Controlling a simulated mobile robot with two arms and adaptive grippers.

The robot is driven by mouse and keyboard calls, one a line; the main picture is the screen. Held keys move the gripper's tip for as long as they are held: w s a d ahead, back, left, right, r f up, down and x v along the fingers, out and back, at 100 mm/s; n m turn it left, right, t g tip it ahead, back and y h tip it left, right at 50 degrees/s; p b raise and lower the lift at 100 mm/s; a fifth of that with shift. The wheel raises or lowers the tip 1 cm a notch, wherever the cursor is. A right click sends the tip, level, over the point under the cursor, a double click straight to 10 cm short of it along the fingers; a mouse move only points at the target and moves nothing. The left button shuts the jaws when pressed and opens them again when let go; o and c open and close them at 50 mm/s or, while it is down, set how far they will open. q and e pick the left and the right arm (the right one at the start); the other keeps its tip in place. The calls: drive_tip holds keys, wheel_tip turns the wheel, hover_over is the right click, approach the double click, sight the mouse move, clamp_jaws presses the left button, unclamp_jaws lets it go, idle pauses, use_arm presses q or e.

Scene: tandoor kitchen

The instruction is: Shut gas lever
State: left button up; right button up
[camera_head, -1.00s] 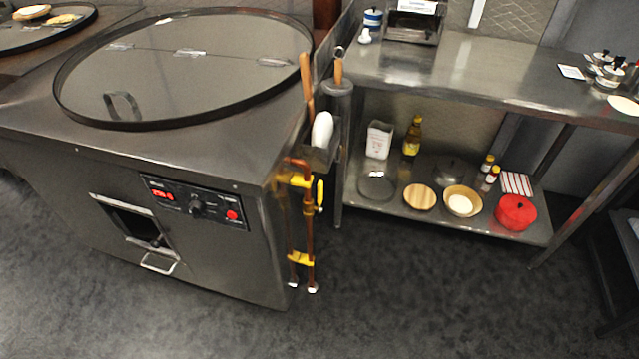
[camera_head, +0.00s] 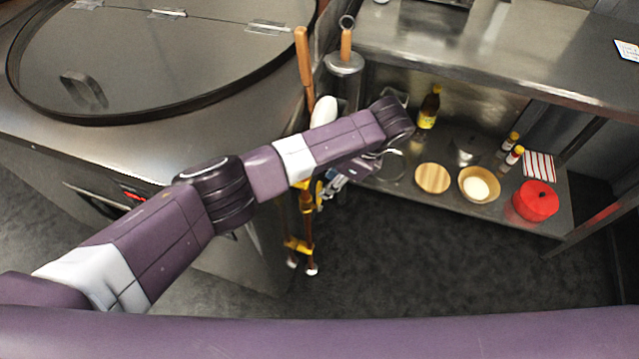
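The copper gas pipe (camera_head: 306,222) with yellow fittings runs down the right side of the tandoor counter. A bit of yellow at its upper part, where the gas lever (camera_head: 318,190) sits, shows just below my arm. My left arm reaches across from the lower left and hides the upper pipe. My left gripper (camera_head: 331,186) hangs below the arm's wrist, close to the right of the lever. It is small and partly covered, so I cannot tell whether it touches the lever or how far its fingers are open. My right gripper is not in view.
The tandoor counter (camera_head: 150,143) stands left of the pipe, under my arm.

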use_arm(q)
drive_tip(key=x, duration=0.7)
drive_tip(key=shift+a+f, duration=0.1)
drive_tip(key=shift+f, duration=0.15)
clamp_jaws()
